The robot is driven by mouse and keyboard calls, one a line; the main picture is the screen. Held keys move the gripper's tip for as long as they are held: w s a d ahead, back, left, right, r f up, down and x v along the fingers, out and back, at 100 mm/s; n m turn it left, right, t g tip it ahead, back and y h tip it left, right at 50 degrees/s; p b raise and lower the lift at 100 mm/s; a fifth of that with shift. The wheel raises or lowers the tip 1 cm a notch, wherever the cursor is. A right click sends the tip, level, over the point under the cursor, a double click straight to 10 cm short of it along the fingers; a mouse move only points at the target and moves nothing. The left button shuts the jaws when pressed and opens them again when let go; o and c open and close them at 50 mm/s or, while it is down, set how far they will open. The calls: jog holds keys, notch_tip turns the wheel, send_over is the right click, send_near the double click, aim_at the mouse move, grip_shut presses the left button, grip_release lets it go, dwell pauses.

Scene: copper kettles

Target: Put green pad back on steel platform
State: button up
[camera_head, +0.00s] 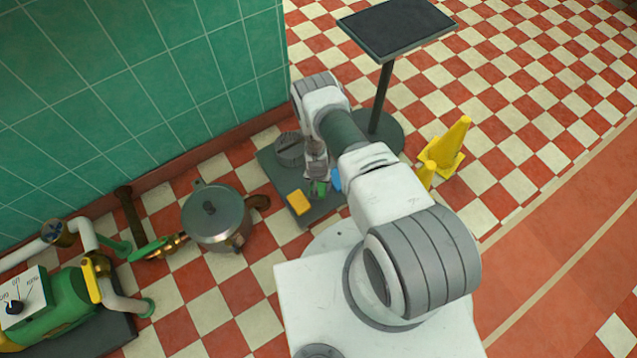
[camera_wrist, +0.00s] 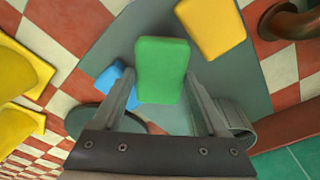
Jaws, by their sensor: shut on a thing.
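The green pad (camera_wrist: 162,68) is between my gripper's two fingers in the wrist view. My gripper (camera_wrist: 160,90) is shut on it, over the steel platform (camera_wrist: 242,78). In the head view my gripper (camera_head: 318,183) points down above the platform (camera_head: 322,213), and only a small part of the green pad (camera_head: 319,189) shows. I cannot tell whether the pad touches the platform. A yellow pad (camera_head: 299,202) lies on the platform to the left, and a blue pad (camera_head: 336,179) is close on the right of my gripper.
A round grey ribbed object (camera_head: 289,150) stands at the platform's back. A metal kettle (camera_head: 216,216) with pipes is to the left. Yellow cones (camera_head: 450,148) and a black-topped stand (camera_head: 396,27) are on the right. A green tiled wall (camera_head: 140,75) is behind.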

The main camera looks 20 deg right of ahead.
jog(key=shift+f, duration=0.5)
jog(key=o, duration=1.2)
jog(key=shift+r, duration=0.1)
